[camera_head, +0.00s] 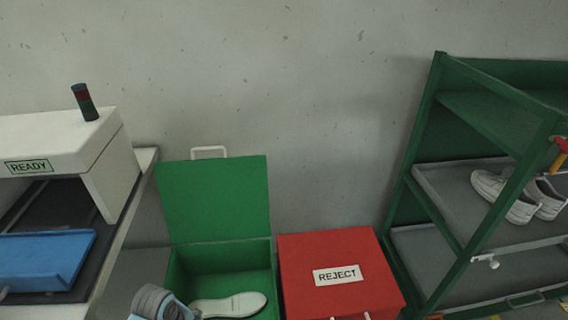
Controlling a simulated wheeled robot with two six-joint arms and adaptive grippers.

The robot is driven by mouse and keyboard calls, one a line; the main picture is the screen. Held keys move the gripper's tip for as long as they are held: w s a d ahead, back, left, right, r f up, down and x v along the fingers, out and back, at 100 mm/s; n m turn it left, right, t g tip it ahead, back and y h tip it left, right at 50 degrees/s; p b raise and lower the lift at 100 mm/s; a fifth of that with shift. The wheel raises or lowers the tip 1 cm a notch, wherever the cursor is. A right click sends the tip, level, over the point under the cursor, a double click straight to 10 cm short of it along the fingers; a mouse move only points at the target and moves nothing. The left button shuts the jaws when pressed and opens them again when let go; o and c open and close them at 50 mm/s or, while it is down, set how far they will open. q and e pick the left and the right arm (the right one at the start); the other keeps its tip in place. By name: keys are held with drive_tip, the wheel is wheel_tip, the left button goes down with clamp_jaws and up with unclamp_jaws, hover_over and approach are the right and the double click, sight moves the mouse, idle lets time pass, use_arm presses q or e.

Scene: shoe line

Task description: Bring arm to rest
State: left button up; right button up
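Neither of my grippers shows in the head view, so I cannot see their fingers or whether they hold anything. A rounded grey ribbed part with light blue at its side rises from the bottom edge, in front of the green box (218,257). It looks like a link of my arm, but I cannot tell which arm. The green box stands with its lid (213,200) raised.
A closed red box marked REJECT (300,255) stands right of the green box. A green rack (425,130) at right holds a pair of white shoes (505,195). At left, a white machine marked READY (75,145) spans a dark belt with a blue tray (45,258).

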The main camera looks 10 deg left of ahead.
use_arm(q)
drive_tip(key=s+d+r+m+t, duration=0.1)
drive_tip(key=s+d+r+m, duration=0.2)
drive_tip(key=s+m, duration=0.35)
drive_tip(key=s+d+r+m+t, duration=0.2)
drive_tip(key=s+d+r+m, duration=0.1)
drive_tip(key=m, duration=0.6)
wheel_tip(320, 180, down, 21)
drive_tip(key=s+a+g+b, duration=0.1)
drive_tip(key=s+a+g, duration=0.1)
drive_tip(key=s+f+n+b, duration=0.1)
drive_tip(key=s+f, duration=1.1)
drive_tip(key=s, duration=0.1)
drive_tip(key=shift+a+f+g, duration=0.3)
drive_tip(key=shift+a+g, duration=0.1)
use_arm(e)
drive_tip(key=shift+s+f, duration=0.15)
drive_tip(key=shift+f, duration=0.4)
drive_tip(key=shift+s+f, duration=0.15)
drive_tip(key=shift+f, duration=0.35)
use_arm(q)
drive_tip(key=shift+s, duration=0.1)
